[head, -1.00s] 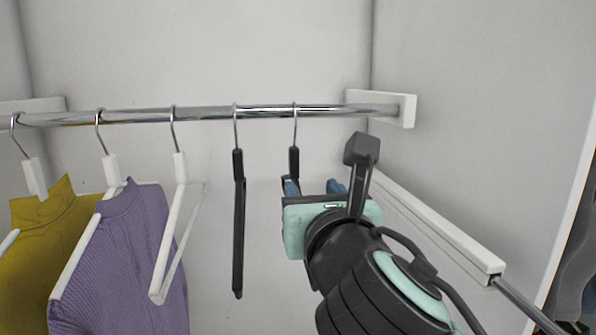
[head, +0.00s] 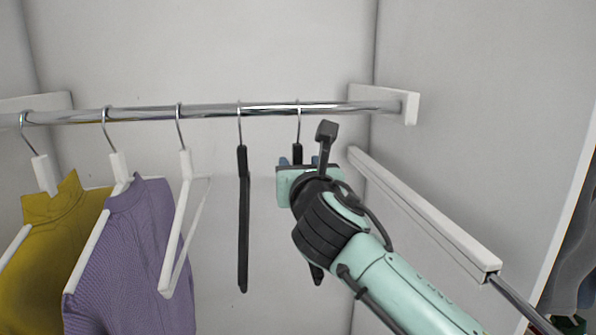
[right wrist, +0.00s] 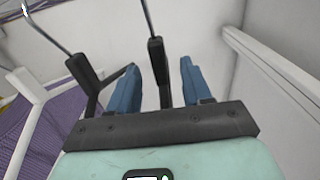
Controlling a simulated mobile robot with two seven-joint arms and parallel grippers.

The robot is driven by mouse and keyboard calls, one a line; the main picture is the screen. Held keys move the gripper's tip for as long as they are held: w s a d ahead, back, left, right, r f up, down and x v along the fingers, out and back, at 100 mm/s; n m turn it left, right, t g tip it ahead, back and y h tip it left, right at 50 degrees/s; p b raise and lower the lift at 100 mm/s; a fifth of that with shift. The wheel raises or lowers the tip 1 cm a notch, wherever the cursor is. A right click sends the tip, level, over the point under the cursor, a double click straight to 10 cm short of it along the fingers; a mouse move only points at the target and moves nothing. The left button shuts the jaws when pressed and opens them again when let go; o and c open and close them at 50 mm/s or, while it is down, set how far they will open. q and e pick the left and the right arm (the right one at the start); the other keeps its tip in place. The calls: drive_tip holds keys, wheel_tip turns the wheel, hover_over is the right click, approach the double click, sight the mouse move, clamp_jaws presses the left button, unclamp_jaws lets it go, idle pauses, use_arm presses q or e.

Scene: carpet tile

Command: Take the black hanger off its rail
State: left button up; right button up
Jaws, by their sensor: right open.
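Two black hangers hang by metal hooks from the chrome rail (head: 225,111). The right-hand black hanger (head: 298,152) is mostly hidden behind my right gripper (head: 309,163); its lower end shows below my wrist. In the right wrist view the gripper's blue fingers (right wrist: 157,82) are open and apart, with this hanger's dark neck (right wrist: 157,58) showing between them. I cannot tell whether either finger touches it. The other black hanger (head: 243,220) hangs free to the left; it also shows left of the fingers in the right wrist view (right wrist: 83,72). My left gripper is out of view.
An empty white hanger (head: 175,235), a purple sweater (head: 140,250) and a mustard top (head: 45,240) hang further left on the rail. A rail bracket (head: 408,107) and a white ledge (head: 430,215) are on the right wall.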

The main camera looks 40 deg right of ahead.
drive_tip(key=shift+w+d, duration=0.3)
drive_tip(key=shift+w, duration=0.35)
drive_tip(key=shift+s+a, duration=0.1)
drive_tip(key=shift+s, duration=0.2)
drive_tip(key=c, duration=0.5)
clamp_jaws()
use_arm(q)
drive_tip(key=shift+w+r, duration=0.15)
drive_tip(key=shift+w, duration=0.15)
use_arm(e)
drive_tip(key=shift+r, duration=0.2)
